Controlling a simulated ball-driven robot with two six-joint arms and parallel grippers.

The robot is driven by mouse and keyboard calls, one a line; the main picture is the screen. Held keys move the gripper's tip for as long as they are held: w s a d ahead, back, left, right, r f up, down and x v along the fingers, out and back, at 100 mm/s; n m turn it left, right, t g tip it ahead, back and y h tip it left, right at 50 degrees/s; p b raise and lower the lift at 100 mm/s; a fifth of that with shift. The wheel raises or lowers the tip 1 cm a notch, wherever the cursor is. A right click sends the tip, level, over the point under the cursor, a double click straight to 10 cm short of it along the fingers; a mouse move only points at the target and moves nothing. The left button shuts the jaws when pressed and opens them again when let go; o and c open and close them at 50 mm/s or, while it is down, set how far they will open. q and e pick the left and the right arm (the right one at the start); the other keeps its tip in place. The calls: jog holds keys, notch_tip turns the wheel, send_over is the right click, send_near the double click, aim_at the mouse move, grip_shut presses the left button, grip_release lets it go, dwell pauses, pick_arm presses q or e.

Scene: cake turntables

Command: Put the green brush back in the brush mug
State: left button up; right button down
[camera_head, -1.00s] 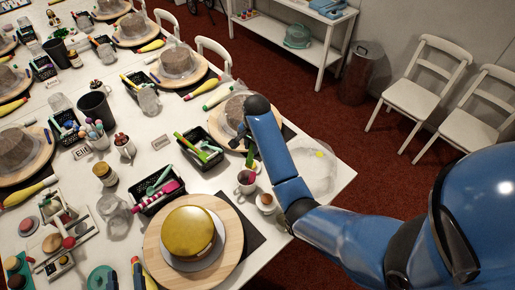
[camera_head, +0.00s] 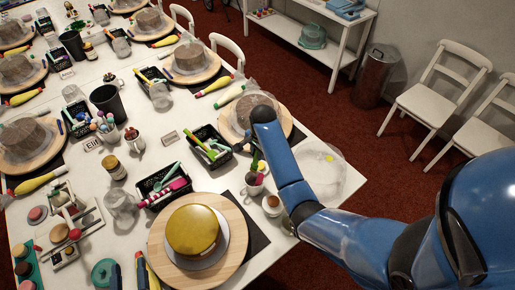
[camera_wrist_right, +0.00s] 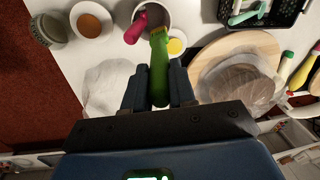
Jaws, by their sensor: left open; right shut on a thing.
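The green brush (camera_wrist_right: 160,68) is held in my right gripper (camera_wrist_right: 158,88), which is shut on it. In the right wrist view its far end overlaps the near rim of the brush mug (camera_wrist_right: 151,22); I cannot tell whether it is inside or just above. A pink-handled brush (camera_wrist_right: 136,26) leans in the mug. In the head view the mug (camera_head: 252,190) stands near the table's right side, just below my right wrist, and my forearm hides most of the gripper.
A small cup with a brown top (camera_head: 272,204) stands close beside the mug. A yellow cake (camera_head: 193,230) on a wooden turntable is left of it. Black caddies (camera_head: 208,146) and a plastic-wrapped cake turntable (camera_head: 282,122) are nearby. A clear bag (camera_wrist_right: 108,85) lies by the gripper.

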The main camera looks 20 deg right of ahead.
aim_at(257, 167)
jog(key=shift+s+a+f, duration=0.15)
jog(key=shift+s+f, duration=0.05)
jog(key=shift+f, duration=0.45)
jog(key=shift+f+b, duration=0.55)
jog(key=shift+f, duration=0.05)
jog(key=shift+w+f+b, duration=0.1)
jog(key=shift+f+b, duration=0.65)
jog(key=shift+f, duration=0.55)
jog(key=shift+f+b, duration=0.8)
jog(key=shift+f, duration=0.25)
jog(key=shift+f+b, duration=0.35)
jog(key=shift+f, duration=0.45)
jog(key=shift+f+b, duration=0.85)
jog(key=shift+f, duration=0.25)
